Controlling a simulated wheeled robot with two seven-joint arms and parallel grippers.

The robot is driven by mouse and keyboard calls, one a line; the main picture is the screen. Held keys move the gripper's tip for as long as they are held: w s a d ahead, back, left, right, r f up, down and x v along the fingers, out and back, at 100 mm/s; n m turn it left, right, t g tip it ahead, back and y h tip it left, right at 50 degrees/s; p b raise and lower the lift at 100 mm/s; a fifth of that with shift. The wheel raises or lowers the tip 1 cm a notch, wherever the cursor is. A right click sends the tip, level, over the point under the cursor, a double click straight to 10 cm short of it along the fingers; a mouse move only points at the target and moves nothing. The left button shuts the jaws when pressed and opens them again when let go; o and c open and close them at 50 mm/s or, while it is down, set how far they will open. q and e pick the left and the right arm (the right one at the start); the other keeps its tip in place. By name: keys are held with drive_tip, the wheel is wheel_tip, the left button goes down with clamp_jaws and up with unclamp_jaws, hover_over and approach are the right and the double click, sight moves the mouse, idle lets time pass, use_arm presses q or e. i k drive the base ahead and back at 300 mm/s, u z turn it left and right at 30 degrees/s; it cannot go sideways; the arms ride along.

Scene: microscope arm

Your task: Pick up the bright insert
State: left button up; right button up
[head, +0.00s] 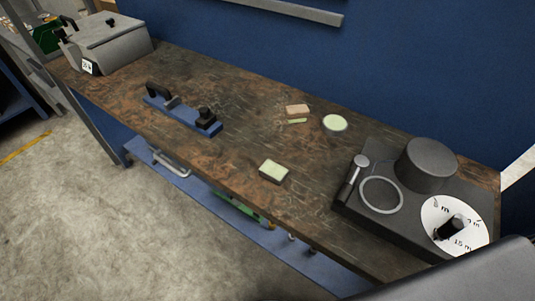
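Two pale green-white pieces stand out on the brown workbench (225,155). One is a small rectangular block (273,170) with a bright top and dark sides, near the front edge. The other is a round bright disc (335,123) with a darker rim, farther back. I cannot tell which of them is the bright insert. A tan block with a green lower edge (297,111) lies left of the disc. Neither of my grippers shows in the head view.
A dark device (345,203) with a ring, a cylinder and a white dial fills the bench's right end. A blue fixture (183,115) with black clamps lies left of centre. A grey metal box (110,47) stands far left. A blue wall is behind.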

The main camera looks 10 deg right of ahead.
sight(273, 169)
drive_tip(key=z, duration=0.65)
drive_tip(key=k, duration=1.2)
drive_tip(key=z, duration=1)
drive_tip(key=i, duration=0.35)
